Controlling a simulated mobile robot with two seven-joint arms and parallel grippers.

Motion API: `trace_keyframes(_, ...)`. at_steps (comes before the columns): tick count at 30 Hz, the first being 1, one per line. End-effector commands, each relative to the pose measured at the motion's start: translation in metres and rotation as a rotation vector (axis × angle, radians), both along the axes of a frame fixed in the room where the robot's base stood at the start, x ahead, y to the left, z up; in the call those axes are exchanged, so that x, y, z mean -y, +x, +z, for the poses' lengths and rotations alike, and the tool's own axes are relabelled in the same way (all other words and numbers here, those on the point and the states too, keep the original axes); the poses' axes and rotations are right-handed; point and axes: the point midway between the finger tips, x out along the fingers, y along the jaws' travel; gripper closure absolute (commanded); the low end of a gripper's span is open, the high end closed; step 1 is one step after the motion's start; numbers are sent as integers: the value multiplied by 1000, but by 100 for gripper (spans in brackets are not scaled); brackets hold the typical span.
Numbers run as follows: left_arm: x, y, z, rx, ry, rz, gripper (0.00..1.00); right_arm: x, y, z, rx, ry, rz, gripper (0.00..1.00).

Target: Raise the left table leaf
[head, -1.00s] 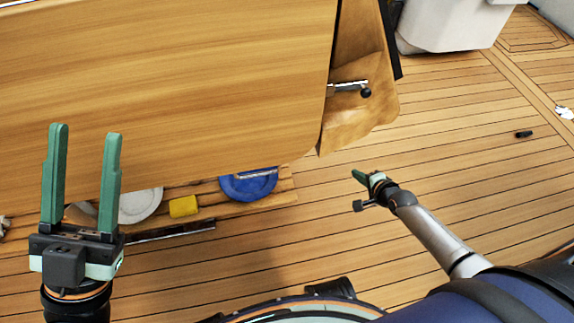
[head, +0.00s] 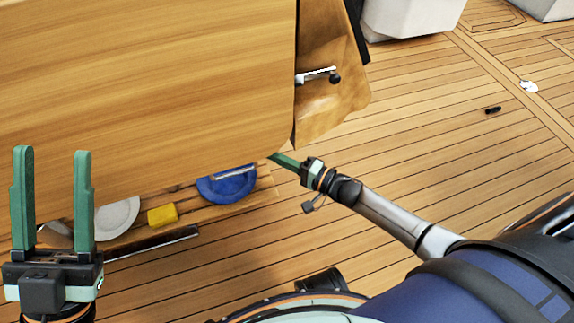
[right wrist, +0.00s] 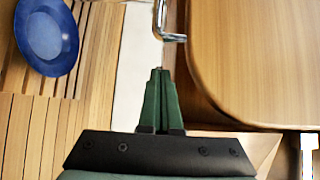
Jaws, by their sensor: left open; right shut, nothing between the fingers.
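The wooden table leaf (head: 150,80) fills the upper left of the head view, and its rounded corner shows in the right wrist view (right wrist: 255,60). A metal handle with a dark knob (head: 318,76) sits on the table's end panel (head: 335,105). My left gripper (head: 52,160) is open and empty, in front of the leaf's near edge. My right gripper (head: 275,157) is shut and empty, its tips close to the leaf's lower right corner; I cannot tell if they touch it. In the right wrist view its fingers (right wrist: 162,75) lie beside the leaf, near a bent metal rod (right wrist: 168,28).
Below the leaf are a blue plate (head: 228,185), a white plate (head: 117,217) and a yellow block (head: 162,215) on a slatted board. A small black object (head: 492,110) and a white item (head: 529,86) lie on the deck. The deck at right is largely clear.

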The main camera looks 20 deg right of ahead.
Motion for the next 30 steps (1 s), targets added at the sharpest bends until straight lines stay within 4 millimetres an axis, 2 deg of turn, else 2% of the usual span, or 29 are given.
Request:
trace_keyframes(1,1,0,-9,-1,3,0,50,-7,10,-3,4,2,0,100)
trace_keyframes(7,3,1,-26,-8,19,6,50,-27,39,-3,4,0,-1,100)
trace_keyframes(12,4,2,-26,-16,16,9,50,-31,16,-2,-3,0,-2,100)
trace_keyframes(18,4,2,-29,-15,14,11,50,-35,1,-1,-1,0,-2,100)
trace_keyframes(30,4,2,-29,-15,15,11,50,-36,-2,0,-1,-1,-3,100)
